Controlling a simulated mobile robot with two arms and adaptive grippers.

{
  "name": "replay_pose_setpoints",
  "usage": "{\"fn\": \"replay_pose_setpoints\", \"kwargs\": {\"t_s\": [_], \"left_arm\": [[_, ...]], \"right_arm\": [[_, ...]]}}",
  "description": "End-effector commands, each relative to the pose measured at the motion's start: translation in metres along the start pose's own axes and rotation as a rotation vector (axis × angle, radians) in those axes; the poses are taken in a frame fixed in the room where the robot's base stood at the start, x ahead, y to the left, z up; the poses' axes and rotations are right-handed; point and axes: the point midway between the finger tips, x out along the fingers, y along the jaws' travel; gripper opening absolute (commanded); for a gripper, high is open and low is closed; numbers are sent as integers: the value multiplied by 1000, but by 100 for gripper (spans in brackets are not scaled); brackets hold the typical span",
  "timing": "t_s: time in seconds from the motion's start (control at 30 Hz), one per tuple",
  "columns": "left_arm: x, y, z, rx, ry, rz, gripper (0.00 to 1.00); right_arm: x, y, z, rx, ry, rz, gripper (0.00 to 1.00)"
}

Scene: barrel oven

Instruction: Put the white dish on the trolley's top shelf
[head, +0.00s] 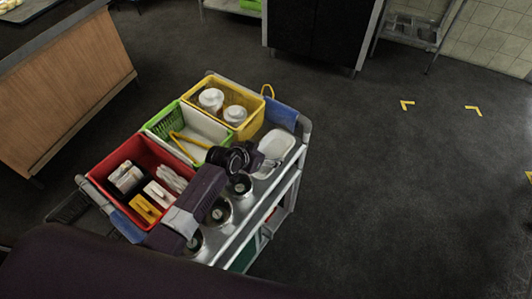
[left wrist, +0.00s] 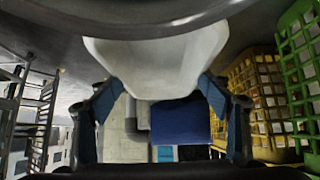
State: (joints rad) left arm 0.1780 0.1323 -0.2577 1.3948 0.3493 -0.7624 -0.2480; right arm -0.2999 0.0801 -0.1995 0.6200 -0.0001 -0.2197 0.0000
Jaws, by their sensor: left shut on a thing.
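The white dish (head: 277,146) is a shallow, rounded-rectangular dish. In the head view it is at the far right end of the trolley's top shelf (head: 238,229). I cannot tell whether its underside touches the shelf. My left gripper (head: 264,165) is shut on the near edge of the dish. In the left wrist view the dish (left wrist: 155,68) fills the upper middle, between the blue-padded fingers of the gripper (left wrist: 160,92). My right gripper is not in view.
On the trolley are a red bin (head: 112,164), a green basket (head: 162,124) with a white tray and yellow tongs, and a yellow basket (head: 254,121) with white lidded jars. Several round metal containers (head: 221,211) line its near side. Open floor lies right.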

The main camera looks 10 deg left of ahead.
Motion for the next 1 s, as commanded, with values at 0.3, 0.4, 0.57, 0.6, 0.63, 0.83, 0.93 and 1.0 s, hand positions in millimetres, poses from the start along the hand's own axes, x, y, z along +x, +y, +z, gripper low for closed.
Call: {"fn": "replay_pose_setpoints", "kwargs": {"t_s": [0.3, 0.4, 0.57, 0.6, 0.63, 0.83, 0.93, 1.0], "left_arm": [[2, 0, 1, 0, 2, 0, 25], [4, 0, 3, 0, 1, 1, 72], [3, 0, 3, 0, 1, 1, 89], [3, 0, 3, 0, 1, 1, 89], [3, 0, 3, 0, 1, 1, 89], [3, 0, 2, 0, 1, 0, 89], [-1, 0, 0, 0, 1, 0, 89], [-6, 0, 0, 0, 3, 0, 89]], "right_arm": [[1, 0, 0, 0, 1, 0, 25], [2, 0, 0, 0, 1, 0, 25], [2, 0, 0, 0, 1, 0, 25], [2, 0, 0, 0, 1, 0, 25], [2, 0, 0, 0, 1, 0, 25], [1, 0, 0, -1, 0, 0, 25], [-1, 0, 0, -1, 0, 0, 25], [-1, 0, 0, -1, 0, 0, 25]]}}
